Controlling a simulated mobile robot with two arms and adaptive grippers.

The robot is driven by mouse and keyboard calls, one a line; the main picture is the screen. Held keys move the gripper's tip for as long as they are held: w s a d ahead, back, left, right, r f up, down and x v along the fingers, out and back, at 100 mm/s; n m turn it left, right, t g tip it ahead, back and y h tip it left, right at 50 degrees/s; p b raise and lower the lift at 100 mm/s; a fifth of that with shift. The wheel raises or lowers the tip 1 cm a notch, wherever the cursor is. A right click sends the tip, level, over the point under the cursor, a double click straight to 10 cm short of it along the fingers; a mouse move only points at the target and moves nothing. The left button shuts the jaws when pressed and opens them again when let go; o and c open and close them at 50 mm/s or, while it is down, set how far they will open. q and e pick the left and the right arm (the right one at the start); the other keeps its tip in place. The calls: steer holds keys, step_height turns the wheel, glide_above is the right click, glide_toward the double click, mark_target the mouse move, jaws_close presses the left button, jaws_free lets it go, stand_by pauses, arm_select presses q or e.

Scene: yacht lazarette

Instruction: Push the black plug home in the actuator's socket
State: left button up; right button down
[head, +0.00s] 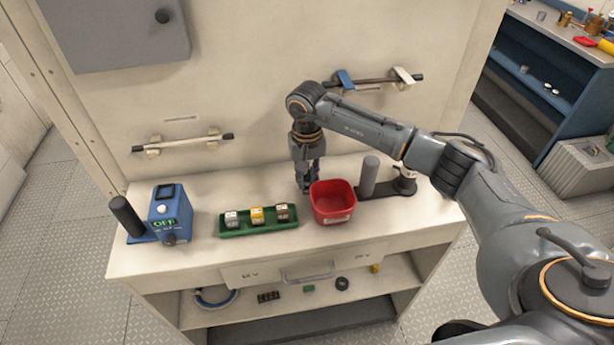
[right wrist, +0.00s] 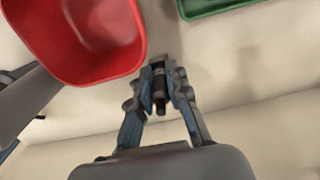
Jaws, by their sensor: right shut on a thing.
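My right gripper (head: 309,188) points down just left of and behind the red bin, over the bench top. In the right wrist view my right gripper (right wrist: 160,72) is shut on a slim black plug (right wrist: 159,92), with bench surface around it. In the head view the plug is too hidden to make out. A dark flat bar with a grey cylinder (head: 369,177) and a round fitting (head: 404,181) stands right of the bin; it may be the actuator. No socket can be made out. My left gripper is not in view.
The red bin (head: 333,216) is close beside my right gripper. A green tray (head: 258,229) holds three small blocks. A blue box (head: 170,212) reading OFF stands at the left, by a black cylinder (head: 126,215). Rails (head: 183,143) are on the back wall.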

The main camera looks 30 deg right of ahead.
steer(key=c, duration=1.3)
jaws_free()
steer(key=shift+f, duration=0.1)
